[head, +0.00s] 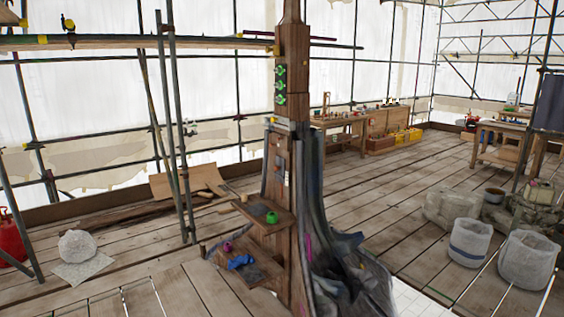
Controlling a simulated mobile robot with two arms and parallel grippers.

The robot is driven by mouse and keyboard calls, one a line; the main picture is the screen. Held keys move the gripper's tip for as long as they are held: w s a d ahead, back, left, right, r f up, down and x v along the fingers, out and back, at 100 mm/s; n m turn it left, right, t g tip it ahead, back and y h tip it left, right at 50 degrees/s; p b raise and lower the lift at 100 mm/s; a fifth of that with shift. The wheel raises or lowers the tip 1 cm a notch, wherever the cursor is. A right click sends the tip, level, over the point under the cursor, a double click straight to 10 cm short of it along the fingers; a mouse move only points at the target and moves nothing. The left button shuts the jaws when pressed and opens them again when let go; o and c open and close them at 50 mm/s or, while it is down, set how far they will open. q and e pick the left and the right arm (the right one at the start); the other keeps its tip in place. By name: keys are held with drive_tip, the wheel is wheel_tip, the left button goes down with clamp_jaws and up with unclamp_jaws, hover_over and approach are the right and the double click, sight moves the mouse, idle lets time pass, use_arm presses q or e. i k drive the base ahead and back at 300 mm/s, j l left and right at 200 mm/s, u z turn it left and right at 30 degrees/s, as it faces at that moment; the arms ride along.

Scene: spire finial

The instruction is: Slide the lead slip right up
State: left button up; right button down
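A wooden spire post (293,60) stands upright in the middle of the head view. Several bright green pieces (280,85) sit on its left side, one above another. A light grey band (290,125) crosses the post below them. Dark grey sheeting (345,265), which looks like lead, drapes down the right side and spreads at the foot. A thin magenta piece (308,246) shows against the post's lower part. I cannot tell which piece is the lead slip. Neither of my grippers is in view.
Two small wooden shelves project left from the post; the upper shelf (245,207) carries a green item (271,217), the lower a blue item (240,262) and a magenta one. Scaffold poles (180,140) stand left. Sacks (470,242) stand right. Plank floor is open between.

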sight(280, 168)
drive_tip(key=i+j+z, duration=0.25)
drive_tip(key=i+j, duration=0.7)
drive_tip(key=j, duration=0.15)
